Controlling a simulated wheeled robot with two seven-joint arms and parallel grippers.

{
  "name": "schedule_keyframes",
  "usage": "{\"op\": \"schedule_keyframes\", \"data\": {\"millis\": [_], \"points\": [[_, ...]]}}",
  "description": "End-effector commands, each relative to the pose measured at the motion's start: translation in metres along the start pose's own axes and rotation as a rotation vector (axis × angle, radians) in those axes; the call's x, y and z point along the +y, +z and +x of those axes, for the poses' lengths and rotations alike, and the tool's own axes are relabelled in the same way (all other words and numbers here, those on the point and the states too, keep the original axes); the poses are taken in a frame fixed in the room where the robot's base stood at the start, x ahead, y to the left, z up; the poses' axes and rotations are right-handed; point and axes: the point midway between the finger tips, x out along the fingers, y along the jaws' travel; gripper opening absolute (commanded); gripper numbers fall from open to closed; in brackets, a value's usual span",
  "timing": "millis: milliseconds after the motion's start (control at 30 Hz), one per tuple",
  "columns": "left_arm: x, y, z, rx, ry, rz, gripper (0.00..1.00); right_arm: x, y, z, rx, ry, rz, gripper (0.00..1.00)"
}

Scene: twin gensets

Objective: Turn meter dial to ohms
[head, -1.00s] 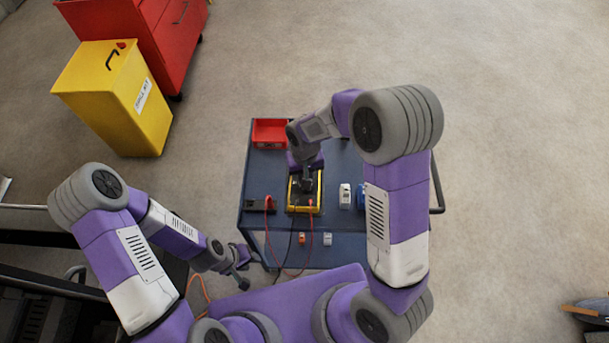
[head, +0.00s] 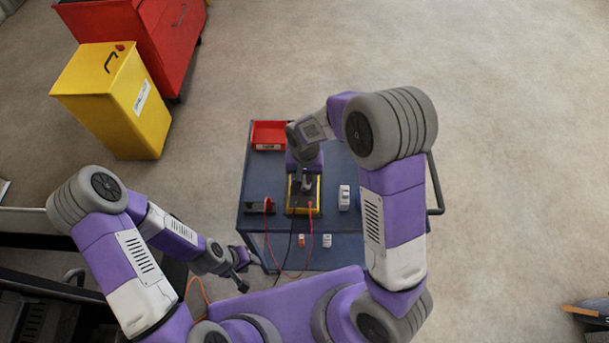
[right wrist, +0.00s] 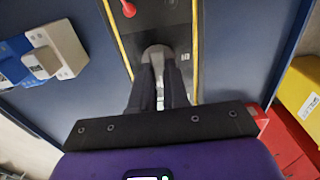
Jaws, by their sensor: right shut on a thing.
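The yellow-edged black meter (head: 291,205) lies on the blue cart top in the head view. It also shows in the right wrist view (right wrist: 126,38). Its grey round dial (right wrist: 157,53) sits between my right gripper's fingertips. My right gripper (head: 306,186) reaches down over the meter from above and is shut on the dial, seen also in the right wrist view (right wrist: 162,64). The gripper hides much of the meter face, and I cannot read the dial's setting. My left gripper (head: 242,279) hangs at the cart's left side, away from the meter; its jaw opening is too small to tell.
The blue cart (head: 260,172) carries a red bin (head: 269,134) at the back left and a white device (head: 344,197) right of the meter. Red and black leads run from the meter over the front edge. A yellow box (head: 115,98) and red cabinet (head: 150,40) stand at upper left.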

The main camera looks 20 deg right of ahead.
Motion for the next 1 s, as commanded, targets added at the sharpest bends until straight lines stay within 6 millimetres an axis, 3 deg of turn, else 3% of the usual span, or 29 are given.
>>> {"op": "schedule_keyframes", "data": {"millis": [33,67,200,567,1000], "points": [[0.000,0.000,0.000,0.000,0.000,0.000,0.35,0.000,0.000,0.000,0.001,-0.001,-0.001,0.00],[0.000,0.000,0.000,0.000,0.000,0.000,0.35,0.000,0.000,0.000,0.001,-0.001,-0.001,0.19],[0.000,0.000,0.000,0.000,0.000,0.000,0.35,0.000,0.000,0.000,0.001,-0.001,-0.001,0.40],[0.001,0.000,-0.002,0.000,0.000,0.000,0.35,0.000,0.000,-0.006,0.002,-0.001,-0.001,0.40],[0.006,0.001,-0.015,0.000,0.000,0.000,0.35,0.000,-0.001,-0.071,0.002,-0.002,-0.001,0.40]]}}
